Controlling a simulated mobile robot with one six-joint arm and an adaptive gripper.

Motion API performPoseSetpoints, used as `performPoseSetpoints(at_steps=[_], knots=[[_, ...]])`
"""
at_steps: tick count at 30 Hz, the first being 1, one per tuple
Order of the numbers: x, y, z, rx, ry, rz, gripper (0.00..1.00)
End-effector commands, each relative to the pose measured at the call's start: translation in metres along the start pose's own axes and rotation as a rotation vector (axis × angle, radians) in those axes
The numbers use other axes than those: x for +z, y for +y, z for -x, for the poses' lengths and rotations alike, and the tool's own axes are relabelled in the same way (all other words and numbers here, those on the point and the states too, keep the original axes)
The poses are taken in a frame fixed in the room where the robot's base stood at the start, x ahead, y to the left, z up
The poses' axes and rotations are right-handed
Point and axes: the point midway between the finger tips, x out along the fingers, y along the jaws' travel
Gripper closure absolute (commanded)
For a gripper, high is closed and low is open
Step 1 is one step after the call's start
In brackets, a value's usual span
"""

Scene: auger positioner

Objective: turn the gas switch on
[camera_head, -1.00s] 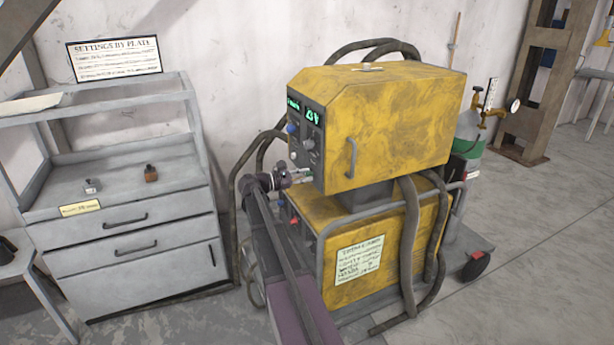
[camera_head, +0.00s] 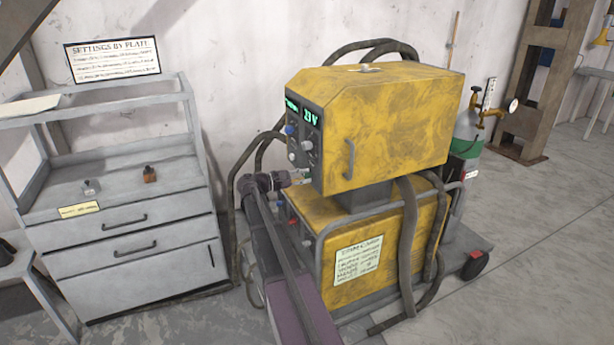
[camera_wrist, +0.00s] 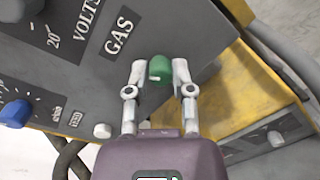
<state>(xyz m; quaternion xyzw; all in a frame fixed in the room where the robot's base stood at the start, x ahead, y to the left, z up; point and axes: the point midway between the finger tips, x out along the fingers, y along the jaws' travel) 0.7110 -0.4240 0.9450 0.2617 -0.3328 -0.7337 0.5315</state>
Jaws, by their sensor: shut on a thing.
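The green gas switch (camera_wrist: 160,70) sits on the grey front panel beside the printed word GAS. In the wrist view my gripper (camera_wrist: 159,75) has one fingertip on each side of it and is shut on it. The switch has a pale mark near its lower edge. In the head view my gripper (camera_head: 300,178) is at the lower front of the yellow welding machine (camera_head: 385,120), and the switch is hard to make out there.
A volts knob (camera_wrist: 20,8) and a blue knob (camera_wrist: 15,113) are on the same panel. A white knob (camera_wrist: 102,131) is close to my left finger. Dark hoses (camera_head: 408,245) hang by the machine. A grey drawer cabinet (camera_head: 130,230) stands at left.

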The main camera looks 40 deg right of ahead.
Motion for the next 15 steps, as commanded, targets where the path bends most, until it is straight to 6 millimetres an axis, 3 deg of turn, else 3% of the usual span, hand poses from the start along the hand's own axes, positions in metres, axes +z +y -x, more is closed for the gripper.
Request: performPoseSetpoints(at_steps=[15], knots=[[0.0036, -0.0046, 0.0015, -0.028, 0.032, -0.49, 1.0]])
